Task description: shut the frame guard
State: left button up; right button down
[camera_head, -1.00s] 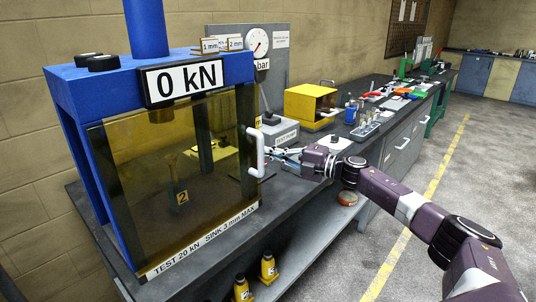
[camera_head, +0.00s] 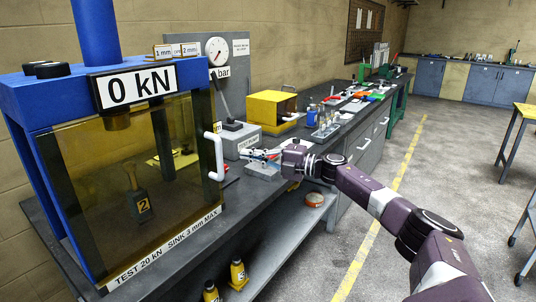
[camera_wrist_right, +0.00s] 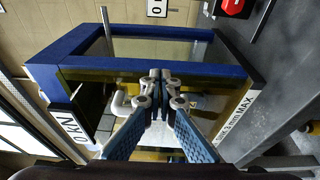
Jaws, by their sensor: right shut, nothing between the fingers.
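The frame guard (camera_head: 85,170) is a clear amber panel across the front of the blue press frame (camera_head: 50,92) in the head view. I cannot tell whether a small gap remains at its edge. Its white handle (camera_head: 218,158) is upright at the guard's right edge. My right gripper (camera_head: 245,154) is shut and empty, just right of the handle, apparently apart from it. In the right wrist view my right gripper's fingertips (camera_wrist_right: 160,76) meet in front of the blue frame (camera_wrist_right: 150,70). The left gripper is not in view.
A 0 kN display (camera_head: 135,88) sits on the frame's top beam. A numbered jack piece (camera_head: 143,205) stands behind the guard. A yellow box (camera_head: 271,107), a gauge panel (camera_head: 236,50) and small tools stand along the bench. Yellow bottles (camera_head: 238,273) stand on the lower shelf. Open floor lies right.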

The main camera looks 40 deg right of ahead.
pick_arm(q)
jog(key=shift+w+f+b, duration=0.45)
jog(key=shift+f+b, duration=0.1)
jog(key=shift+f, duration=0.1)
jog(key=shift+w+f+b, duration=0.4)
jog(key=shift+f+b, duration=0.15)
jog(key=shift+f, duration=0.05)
pick_arm(e)
jog(key=d, duration=0.6)
jog(key=shift+w+d+f, duration=0.2)
jog(key=shift+d+f, duration=0.05)
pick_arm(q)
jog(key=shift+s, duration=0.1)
